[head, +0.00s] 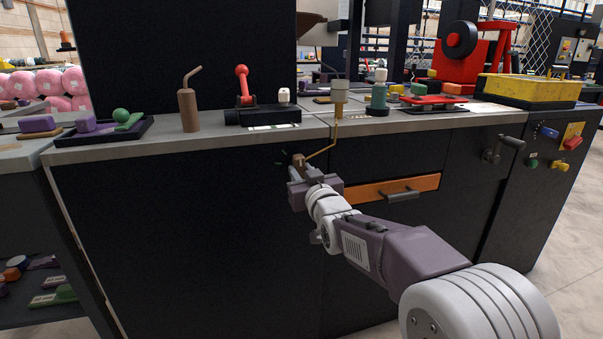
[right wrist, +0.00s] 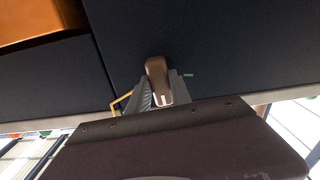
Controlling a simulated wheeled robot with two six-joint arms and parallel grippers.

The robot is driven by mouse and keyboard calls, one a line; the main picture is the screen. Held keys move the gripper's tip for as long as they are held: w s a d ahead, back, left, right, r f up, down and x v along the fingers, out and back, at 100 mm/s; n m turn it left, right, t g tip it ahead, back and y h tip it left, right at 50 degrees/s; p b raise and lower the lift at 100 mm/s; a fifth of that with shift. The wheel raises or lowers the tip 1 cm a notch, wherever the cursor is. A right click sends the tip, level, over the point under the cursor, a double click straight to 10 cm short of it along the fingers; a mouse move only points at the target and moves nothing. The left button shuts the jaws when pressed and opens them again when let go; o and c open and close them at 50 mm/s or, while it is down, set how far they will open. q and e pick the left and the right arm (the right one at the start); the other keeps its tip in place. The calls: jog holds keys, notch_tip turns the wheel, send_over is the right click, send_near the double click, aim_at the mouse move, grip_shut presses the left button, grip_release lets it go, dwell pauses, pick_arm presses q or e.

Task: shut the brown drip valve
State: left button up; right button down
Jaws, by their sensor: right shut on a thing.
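The brown drip valve (head: 298,160) is on the dark front panel of the workbench, just under the worktop edge. A thin yellow pipe (head: 325,151) runs from beside it up to a white and tan cup (head: 340,98) on the bench. My right gripper (head: 300,168) is at the valve and covers part of it. In the right wrist view the valve's brown handle (right wrist: 158,80), with a white mark on it, sits between the two fingers (right wrist: 162,92), which are shut on it. A small green mark (right wrist: 188,75) shows on the panel beside it. My left gripper is not in view.
An orange drawer (head: 395,189) with a dark handle is right of the valve, behind my right arm. A crank handle (head: 503,148) sticks out farther right. A brown oil can (head: 189,108) and a red lever (head: 243,84) stand on the worktop. The panel left of the valve is clear.

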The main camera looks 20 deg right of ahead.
jog(key=shift+f, duration=0.15)
jog(key=c, duration=1.2)
grip_release()
jog(key=shift+o, duration=0.2)
jog(key=s+p, duration=0.2)
jog(key=s, duration=0.7)
jog(key=shift+d, duration=0.15)
